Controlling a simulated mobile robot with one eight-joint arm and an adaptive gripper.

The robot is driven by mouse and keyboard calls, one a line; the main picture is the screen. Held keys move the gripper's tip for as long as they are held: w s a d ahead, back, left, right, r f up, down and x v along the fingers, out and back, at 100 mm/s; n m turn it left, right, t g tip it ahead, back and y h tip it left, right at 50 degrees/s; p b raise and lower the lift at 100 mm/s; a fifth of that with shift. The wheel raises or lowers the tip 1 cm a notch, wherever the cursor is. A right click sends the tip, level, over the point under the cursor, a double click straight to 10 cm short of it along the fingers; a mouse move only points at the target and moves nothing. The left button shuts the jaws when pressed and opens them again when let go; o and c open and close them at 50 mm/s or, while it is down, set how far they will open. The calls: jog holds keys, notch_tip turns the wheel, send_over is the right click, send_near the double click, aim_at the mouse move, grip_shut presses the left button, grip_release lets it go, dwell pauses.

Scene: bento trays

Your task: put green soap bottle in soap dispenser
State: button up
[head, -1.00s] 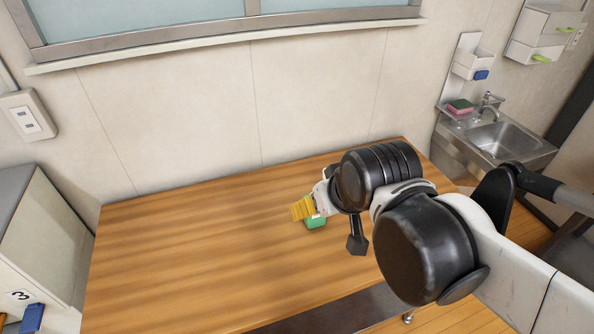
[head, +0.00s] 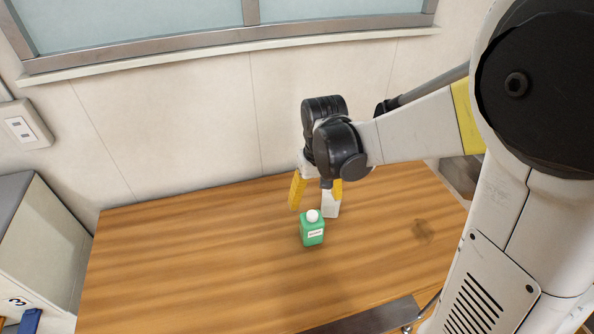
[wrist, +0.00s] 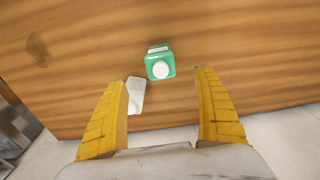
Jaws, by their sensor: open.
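The green soap bottle (head: 312,234) stands upright on the wooden table, with a white cap and a pale label. It also shows in the wrist view (wrist: 160,65), seen from above. My gripper (head: 316,194) is open and empty, its yellow fingers behind and above the bottle in the head view. In the wrist view the bottle lies ahead of the gap between the fingers (wrist: 162,80), not between them. No soap dispenser can be made out for certain.
A small white object (head: 331,207) is beside the bottle, close to one finger; it also shows in the wrist view (wrist: 136,95). The wooden table (head: 190,250) is clear on the left. A wall stands behind it and a white cabinet (head: 45,255) at the left.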

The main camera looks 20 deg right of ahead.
aim_at(314, 214)
jog(key=shift+w+d+f+g, duration=0.15)
jog(key=shift+w+f, duration=0.15)
jog(key=shift+f, duration=0.2)
jog(key=shift+w+d+f+g, duration=0.15)
jog(key=shift+w+f, duration=0.1)
jog(key=shift+f, duration=0.25)
notch_tip(314, 214, down, 6)
jog(key=shift+a+b, duration=0.1)
jog(key=shift+b, duration=0.8)
jog(key=f+b, duration=0.1)
jog(key=f, duration=0.1)
jog(key=f+b, duration=0.1)
jog(key=f, duration=0.2)
jog(key=shift+a, duration=0.2)
jog(key=shift+r, duration=0.15)
jog(key=shift+c, duration=0.2)
jog(key=c, duration=1.5)
jog(key=shift+r, duration=0.1)
